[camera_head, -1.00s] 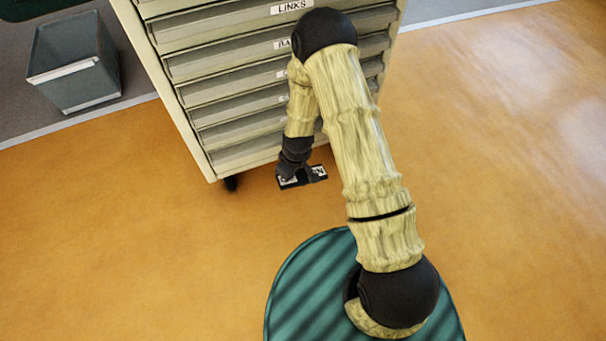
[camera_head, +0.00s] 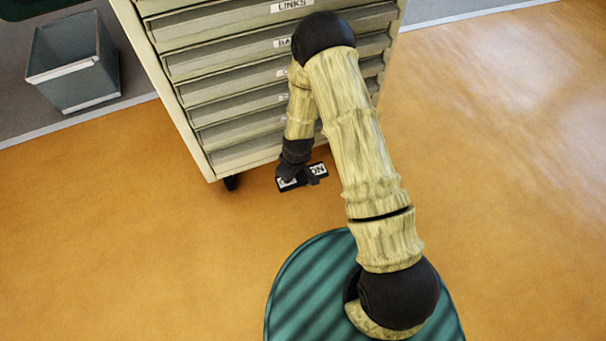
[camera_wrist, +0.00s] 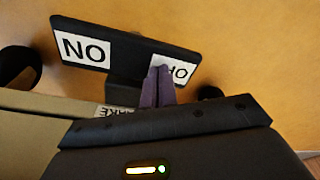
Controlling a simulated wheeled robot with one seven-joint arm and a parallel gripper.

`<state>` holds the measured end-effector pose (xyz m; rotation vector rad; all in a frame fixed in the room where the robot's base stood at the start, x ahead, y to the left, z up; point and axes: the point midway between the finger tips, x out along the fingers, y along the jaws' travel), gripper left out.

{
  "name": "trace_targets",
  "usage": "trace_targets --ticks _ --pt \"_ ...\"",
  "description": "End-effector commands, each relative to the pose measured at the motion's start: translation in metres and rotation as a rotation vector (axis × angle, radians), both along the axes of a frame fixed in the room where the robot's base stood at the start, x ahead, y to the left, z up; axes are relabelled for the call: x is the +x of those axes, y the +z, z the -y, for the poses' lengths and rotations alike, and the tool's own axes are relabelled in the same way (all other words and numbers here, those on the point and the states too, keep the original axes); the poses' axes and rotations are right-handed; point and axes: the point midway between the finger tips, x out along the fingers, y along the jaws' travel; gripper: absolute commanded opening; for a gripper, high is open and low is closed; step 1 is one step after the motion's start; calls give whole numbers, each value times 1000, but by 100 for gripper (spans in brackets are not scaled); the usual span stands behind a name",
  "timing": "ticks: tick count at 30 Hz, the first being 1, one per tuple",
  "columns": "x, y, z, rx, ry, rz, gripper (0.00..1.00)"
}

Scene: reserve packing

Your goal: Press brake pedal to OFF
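The brake pedal is a black rocker plate (camera_wrist: 125,48) at the foot of the drawer cabinet. In the wrist view its ON label (camera_wrist: 84,50) shows upside down at left. Its OFF label (camera_wrist: 176,70) is at right, partly hidden by my fingers. My gripper (camera_wrist: 158,72) has its two purple fingers together, with nothing between them. The fingertips overlap the near edge of the OFF half; I cannot tell whether they touch it. In the head view the pedal (camera_head: 317,170) is low by the cabinet, and my gripper (camera_head: 287,180) covers its left end.
The cabinet (camera_head: 240,130) with labelled drawers stands right behind the pedal, on dark casters (camera_head: 231,183). A grey bin (camera_head: 75,65) stands at the back left. The orange floor (camera_head: 130,240) is clear on both sides.

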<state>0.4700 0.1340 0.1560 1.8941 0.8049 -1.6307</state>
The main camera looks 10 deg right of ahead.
Motion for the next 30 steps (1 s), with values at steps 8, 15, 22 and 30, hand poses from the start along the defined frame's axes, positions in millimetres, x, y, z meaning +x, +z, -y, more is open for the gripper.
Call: trace_targets --ticks 8,15,22,30 --pt "0 0 0 0 0 0 0" --pt "0 11 0 1 0 1 0" --pt "0 27 0 0 0 0 0" --pt "0 44 0 0 1 0 0"
